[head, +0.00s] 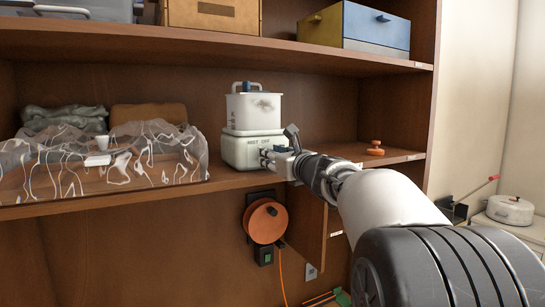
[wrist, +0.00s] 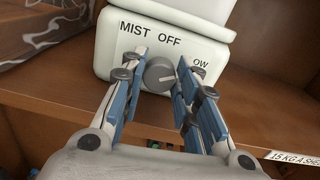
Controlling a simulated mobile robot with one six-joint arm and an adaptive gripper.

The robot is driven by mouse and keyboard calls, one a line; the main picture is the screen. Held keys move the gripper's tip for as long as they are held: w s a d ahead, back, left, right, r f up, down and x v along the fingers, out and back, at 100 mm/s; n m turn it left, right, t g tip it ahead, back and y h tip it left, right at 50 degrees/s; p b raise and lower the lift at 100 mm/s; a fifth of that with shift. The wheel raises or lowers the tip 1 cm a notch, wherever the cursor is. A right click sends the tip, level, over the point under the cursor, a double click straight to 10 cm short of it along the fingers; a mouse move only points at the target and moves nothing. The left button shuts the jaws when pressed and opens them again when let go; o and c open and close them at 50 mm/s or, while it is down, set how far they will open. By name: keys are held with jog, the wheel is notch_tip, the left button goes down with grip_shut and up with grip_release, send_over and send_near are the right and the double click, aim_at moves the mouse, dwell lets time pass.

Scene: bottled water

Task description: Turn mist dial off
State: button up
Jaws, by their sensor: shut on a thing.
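The humidifier's white base (head: 252,150) stands on the middle shelf, with a white tank (head: 254,112) on top. Its front reads "MIST OFF" in the wrist view, where the base (wrist: 118,60) fills the upper middle. The grey mist dial (wrist: 160,75) sits on that front, with a light pointer mark on its face. My gripper (wrist: 161,78) has its blue-padded fingers on either side of the dial, closed on it. In the head view my gripper (head: 272,157) reaches the base's front right, and the dial is hidden there. Part of another label, "OW", shows right of the dial.
A clear patterned plastic cover (head: 100,165) lies over things on the shelf at left. A small orange knob-like object (head: 375,149) sits on the shelf at right. An orange cord reel (head: 266,221) hangs below. Boxes (head: 355,27) stand on the upper shelf.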

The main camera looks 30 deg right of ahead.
jog(key=shift+n+b, duration=0.3)
jog(key=shift+b, duration=0.05)
jog(key=shift+f+n+b, duration=0.15)
jog(key=shift+n+b, duration=0.75)
jog(key=shift+n, duration=0.1)
jog(key=n+b, duration=0.3)
jog(key=shift+a+n, duration=0.1)
jog(key=shift+n, duration=0.2)
jog(key=n+b, duration=0.3)
jog(key=n, duration=0.2)
jog(key=shift+n+b, duration=0.3)
jog(key=shift+n, duration=0.1)
jog(key=o, duration=1.1)
jog(key=shift+c, duration=0.2)
